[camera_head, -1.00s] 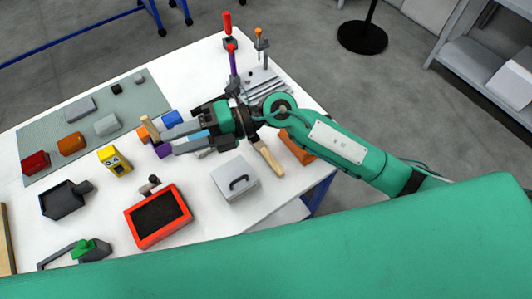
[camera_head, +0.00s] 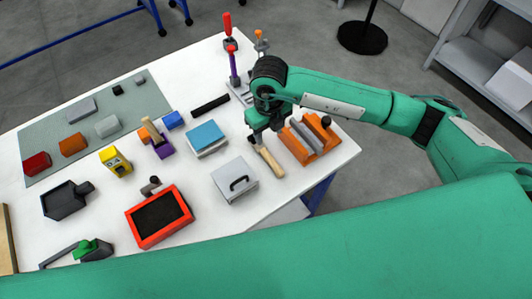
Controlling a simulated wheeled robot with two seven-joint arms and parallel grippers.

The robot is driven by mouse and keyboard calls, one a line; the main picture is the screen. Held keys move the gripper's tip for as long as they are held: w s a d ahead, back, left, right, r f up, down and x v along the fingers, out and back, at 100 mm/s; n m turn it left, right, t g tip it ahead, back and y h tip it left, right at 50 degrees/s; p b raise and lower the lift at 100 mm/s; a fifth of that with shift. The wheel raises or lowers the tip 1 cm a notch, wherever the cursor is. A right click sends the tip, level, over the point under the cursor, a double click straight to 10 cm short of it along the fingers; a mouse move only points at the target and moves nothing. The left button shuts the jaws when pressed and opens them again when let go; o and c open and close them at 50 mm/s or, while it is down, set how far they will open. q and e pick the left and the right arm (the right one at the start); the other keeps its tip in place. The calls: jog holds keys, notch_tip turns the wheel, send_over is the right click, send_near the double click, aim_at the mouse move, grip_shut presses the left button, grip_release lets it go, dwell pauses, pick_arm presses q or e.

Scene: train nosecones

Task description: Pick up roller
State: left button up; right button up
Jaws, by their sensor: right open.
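A tool with a pale wooden handle (camera_head: 268,160) lies on the white table, right of the grey box. It may be the roller, but its far end is hidden under my right gripper. My right gripper (camera_head: 261,137) points down at that far end, open; I cannot tell whether it touches the tool. My left gripper is not in view.
An orange block with grey bars (camera_head: 304,140) stands close right of my right gripper. A grey box with a handle (camera_head: 235,180) and a blue-topped block (camera_head: 206,137) are left. A red-framed black tray (camera_head: 160,216) stands nearer. Upright red-topped tools (camera_head: 232,62) stand behind.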

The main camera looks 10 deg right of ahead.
jog(key=p, duration=0.2)
send_over(267, 155)
notch_tip(267, 155, down, 6)
jog(key=shift+s+d+f, duration=0.1)
jog(key=shift+s+d, duration=0.05)
jog(key=shift+f+p, duration=0.35)
jog(key=shift+f, duration=0.15)
notch_tip(267, 155, down, 3)
jog(key=shift+f+p, duration=0.1)
jog(key=shift+p, duration=0.8)
jog(key=shift+w+f, duration=0.2)
jog(key=shift+f, duration=0.35)
jog(key=c, duration=1)
grip_shut()
